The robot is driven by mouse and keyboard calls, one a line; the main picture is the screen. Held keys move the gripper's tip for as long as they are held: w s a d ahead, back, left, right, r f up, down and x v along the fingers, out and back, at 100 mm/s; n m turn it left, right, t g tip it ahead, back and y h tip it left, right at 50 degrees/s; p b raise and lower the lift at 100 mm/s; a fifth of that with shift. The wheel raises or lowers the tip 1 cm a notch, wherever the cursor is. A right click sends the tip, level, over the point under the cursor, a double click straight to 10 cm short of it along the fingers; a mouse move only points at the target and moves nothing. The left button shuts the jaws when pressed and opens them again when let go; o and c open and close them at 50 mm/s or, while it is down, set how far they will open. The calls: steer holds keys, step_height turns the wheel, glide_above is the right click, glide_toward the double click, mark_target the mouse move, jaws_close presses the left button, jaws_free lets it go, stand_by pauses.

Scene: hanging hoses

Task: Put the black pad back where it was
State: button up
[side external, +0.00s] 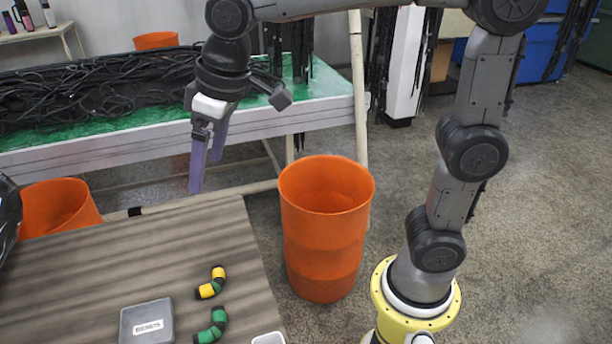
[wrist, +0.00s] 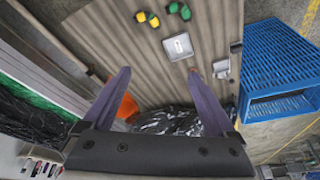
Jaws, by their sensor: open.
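My gripper (side external: 206,176) is open and empty, its two purple fingers pointing down above the far right part of the striped wooden table (side external: 130,260). In the wrist view the open fingers (wrist: 158,73) stand wide apart with bare tabletop between them. I cannot clearly make out a black pad. A small dark thing (wrist: 236,47) lies at the table's edge in the wrist view, too small to identify. A grey box with a white label (side external: 147,322) lies on the table, and it also shows in the wrist view (wrist: 178,47).
A yellow-black bend (side external: 211,283) and a green-black bend (side external: 211,327) lie near the box. A white tray (side external: 268,338) is at the front edge. An orange bin (side external: 324,250) stands right of the table. A green bench (side external: 320,85) holds black hoses behind.

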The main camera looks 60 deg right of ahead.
steer(key=s+d+f+m+t, duration=0.1)
steer(key=s+d+f, duration=0.2)
steer(key=s+d, duration=0.3)
steer(key=s+d+f+m+t+h, duration=0.1)
steer(key=s+d, duration=0.5)
steer(key=s, duration=0.6)
steer(key=shift+f+m, duration=0.7)
steer(key=shift+f, duration=0.2)
